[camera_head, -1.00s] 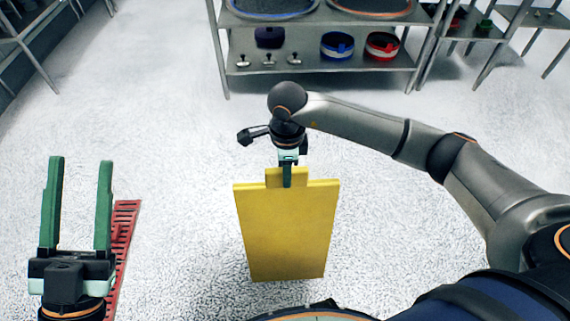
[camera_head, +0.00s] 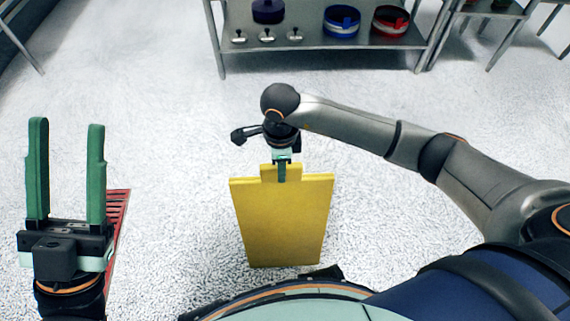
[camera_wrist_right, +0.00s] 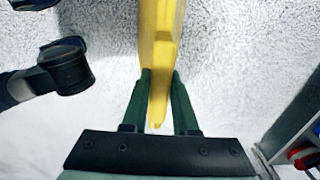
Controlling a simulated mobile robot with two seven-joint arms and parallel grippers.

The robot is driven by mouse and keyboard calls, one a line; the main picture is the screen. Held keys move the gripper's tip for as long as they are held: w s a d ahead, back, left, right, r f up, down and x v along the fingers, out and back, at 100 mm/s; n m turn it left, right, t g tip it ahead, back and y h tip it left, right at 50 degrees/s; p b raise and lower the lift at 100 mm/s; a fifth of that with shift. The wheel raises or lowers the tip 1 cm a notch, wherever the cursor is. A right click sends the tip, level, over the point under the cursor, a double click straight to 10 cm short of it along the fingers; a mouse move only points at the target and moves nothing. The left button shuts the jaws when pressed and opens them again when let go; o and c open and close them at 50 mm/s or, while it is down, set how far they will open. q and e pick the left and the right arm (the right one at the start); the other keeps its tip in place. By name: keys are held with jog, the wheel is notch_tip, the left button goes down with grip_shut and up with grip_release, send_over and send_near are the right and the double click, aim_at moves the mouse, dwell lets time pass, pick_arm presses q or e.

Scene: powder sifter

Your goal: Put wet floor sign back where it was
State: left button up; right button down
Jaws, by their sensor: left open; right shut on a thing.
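The yellow wet floor sign (camera_head: 284,222) stands upright in the middle of the head view, its broad face toward me. My right gripper (camera_head: 282,174) is shut on the tab at its top. In the right wrist view the sign (camera_wrist_right: 160,50) runs edge-on between the green fingers of the right gripper (camera_wrist_right: 160,85). I cannot tell whether the sign's lower edge touches the floor. My left gripper (camera_head: 66,150) is open and empty at the left, fingers pointing up in the picture, away from the sign.
A metal shelf (camera_head: 310,52) stands at the back with a purple pot (camera_head: 268,11), a blue pot (camera_head: 342,21) and a red pot (camera_head: 390,21). A red floor grate (camera_head: 117,212) lies partly behind my left gripper. The pale floor between sign and shelf is clear.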

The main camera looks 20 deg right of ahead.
jog(key=shift+w+f, duration=0.15)
jog(key=shift+f, duration=0.2)
pick_arm(q)
jog(key=shift+w+d+f, duration=0.2)
jog(key=shift+d+f, duration=0.05)
jog(key=shift+d, duration=0.15)
pick_arm(e)
jog(key=shift+r, duration=0.1)
pick_arm(q)
jog(key=shift+f, duration=0.1)
pick_arm(e)
jog(key=c, duration=0.7)
grip_release()
jog(key=shift+f, duration=0.25)
